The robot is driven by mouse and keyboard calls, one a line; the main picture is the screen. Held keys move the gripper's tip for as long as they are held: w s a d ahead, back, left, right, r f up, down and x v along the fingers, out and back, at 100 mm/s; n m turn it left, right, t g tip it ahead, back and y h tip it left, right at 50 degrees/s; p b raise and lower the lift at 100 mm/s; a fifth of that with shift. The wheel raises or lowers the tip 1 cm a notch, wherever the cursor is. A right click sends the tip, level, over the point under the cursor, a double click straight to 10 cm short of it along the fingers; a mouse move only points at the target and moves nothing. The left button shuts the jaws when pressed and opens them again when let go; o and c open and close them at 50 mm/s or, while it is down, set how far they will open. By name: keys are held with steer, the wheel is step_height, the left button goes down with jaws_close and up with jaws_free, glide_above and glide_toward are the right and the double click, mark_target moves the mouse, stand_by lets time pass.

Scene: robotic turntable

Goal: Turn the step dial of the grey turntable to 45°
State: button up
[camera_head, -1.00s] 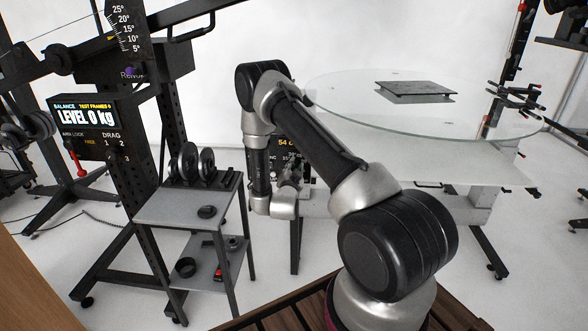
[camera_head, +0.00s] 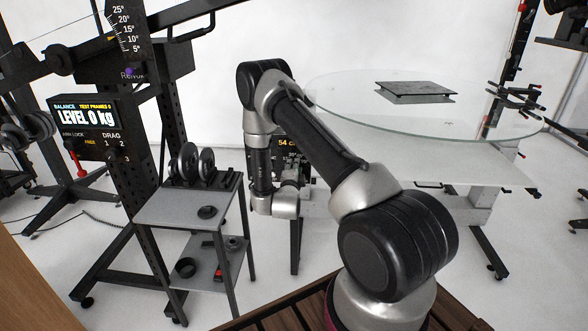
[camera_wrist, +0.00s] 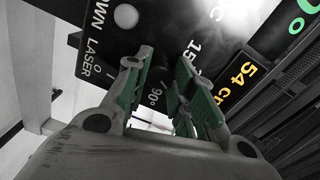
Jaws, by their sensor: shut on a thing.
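The grey turntable has a large round glass top (camera_head: 345,100) on a pale table frame, with a black control panel (camera_head: 296,153) at its left side. In the wrist view the panel (camera_wrist: 165,25) fills the upper part, with "LASER", "15" and "90°" markings and an orange "54 cm" readout. My gripper (camera_wrist: 167,66), with green pads, reaches to this panel and is shut on the step dial. The dial is mostly hidden between the fingers, so its setting cannot be read. In the head view my gripper (camera_head: 293,185) is partly hidden by my arm.
A black plate (camera_head: 415,88) lies on the glass top. A grey two-shelf cart (camera_head: 185,212) with black weights stands left of my arm, beside a black balance stand (camera_head: 88,128). A white knob (camera_wrist: 126,16) sits on the panel near the fingers.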

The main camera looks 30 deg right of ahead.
stand_by(0.4)
steer(key=o, duration=1.1)
steer(key=shift+c, duration=0.2)
steer(key=shift+s+a, duration=0.1)
steer(key=v, duration=1.1)
steer(key=shift+s+a, duration=0.2)
steer(key=shift+s, duration=0.2)
